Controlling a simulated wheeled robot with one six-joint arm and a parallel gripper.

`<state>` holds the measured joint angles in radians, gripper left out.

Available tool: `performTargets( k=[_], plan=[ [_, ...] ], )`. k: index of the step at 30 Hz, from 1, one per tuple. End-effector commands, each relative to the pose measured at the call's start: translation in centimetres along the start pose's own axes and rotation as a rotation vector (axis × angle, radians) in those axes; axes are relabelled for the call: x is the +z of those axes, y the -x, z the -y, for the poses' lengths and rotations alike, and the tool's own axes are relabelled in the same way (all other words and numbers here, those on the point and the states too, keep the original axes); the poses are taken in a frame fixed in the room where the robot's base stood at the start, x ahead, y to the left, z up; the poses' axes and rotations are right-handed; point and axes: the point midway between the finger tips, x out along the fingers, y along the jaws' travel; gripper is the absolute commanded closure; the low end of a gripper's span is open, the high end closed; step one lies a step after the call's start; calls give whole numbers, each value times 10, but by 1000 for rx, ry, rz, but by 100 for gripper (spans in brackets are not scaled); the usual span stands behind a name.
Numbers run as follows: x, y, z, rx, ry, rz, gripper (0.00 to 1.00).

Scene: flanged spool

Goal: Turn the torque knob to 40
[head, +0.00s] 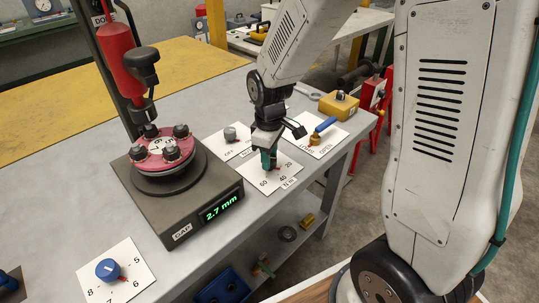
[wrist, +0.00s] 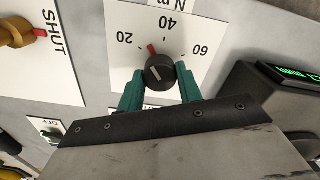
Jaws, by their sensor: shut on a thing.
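The torque knob (wrist: 160,72) is a round dark knob with a white line on its face and a red pointer (wrist: 152,48) at its edge. It sits on a white dial plate (wrist: 112,18) marked 20, 40 and 60. The red pointer stands between 20 and 40, about midway. My gripper (wrist: 160,82) has its teal fingers on both sides of the knob and is shut on it. In the head view my gripper (head: 269,160) is over the same dial plate (head: 265,184), and its fingers mostly hide the knob.
The gauge box (head: 180,205), reading 2.7 mm, carries the red flanged spool (head: 164,155) left of the dial. A blue knob (head: 108,269) stands at front left. A grey knob (head: 230,133) and a blue-handled lever (head: 325,125) are close by.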

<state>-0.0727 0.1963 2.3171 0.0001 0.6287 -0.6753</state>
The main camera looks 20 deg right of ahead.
Motion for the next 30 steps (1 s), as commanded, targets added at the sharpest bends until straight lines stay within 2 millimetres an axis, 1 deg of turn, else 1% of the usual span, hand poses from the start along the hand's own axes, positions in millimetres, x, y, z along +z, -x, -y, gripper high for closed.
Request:
performTargets(
  k=[6, 15, 21, 30],
  plan=[
    [0, 1, 0, 1, -203, -1, 88],
    [0, 1, -1, 1, -451, -2, 88],
    [-1, 1, -1, 1, -566, -2, 88],
    [-1, 1, -1, 1, -649, -3, 88]
  ],
)
